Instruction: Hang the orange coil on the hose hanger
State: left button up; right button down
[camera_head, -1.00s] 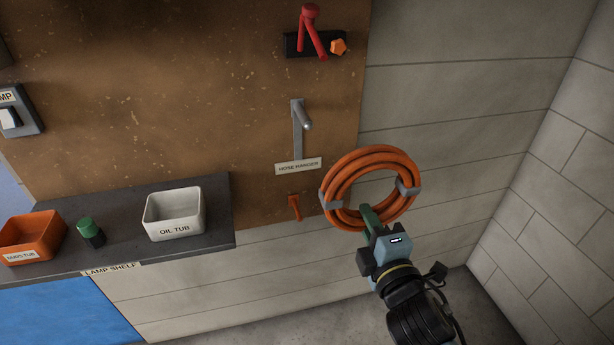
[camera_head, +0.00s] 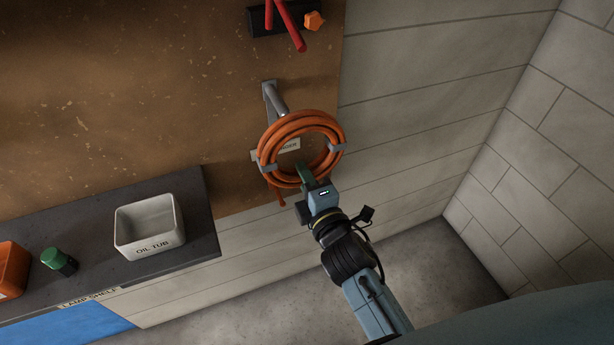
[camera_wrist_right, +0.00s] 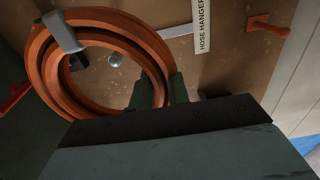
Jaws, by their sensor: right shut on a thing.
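The orange coil (camera_head: 264,150) is a ring of hose with grey straps, held upright in front of the brown board. My right gripper (camera_head: 304,178) is shut on the coil's lower edge; the coil also fills the left of the right wrist view (camera_wrist_right: 45,75). The hose hanger (camera_head: 276,102) is a grey metal arm on the board. Its tip is at the coil's top edge in the head view, and whether they touch I cannot tell. The HOSE HANGER label (camera_wrist_right: 202,25) shows in the right wrist view and is partly covered by the coil in the head view. My left gripper is not in view.
An orange peg (camera_head: 281,200) sits below the label, close to the coil. A red-handled fitting (camera_head: 288,22) is above the hanger.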

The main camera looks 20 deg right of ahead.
jog(key=shift+w, duration=1.1)
jog(key=shift+w+b, duration=0.3)
jog(key=shift+w, duration=0.05)
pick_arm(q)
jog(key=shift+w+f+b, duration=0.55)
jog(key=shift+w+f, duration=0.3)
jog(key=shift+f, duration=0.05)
pick_arm(e)
jog(key=shift+w+a, duration=0.1)
jog(key=shift+w, duration=1.9)
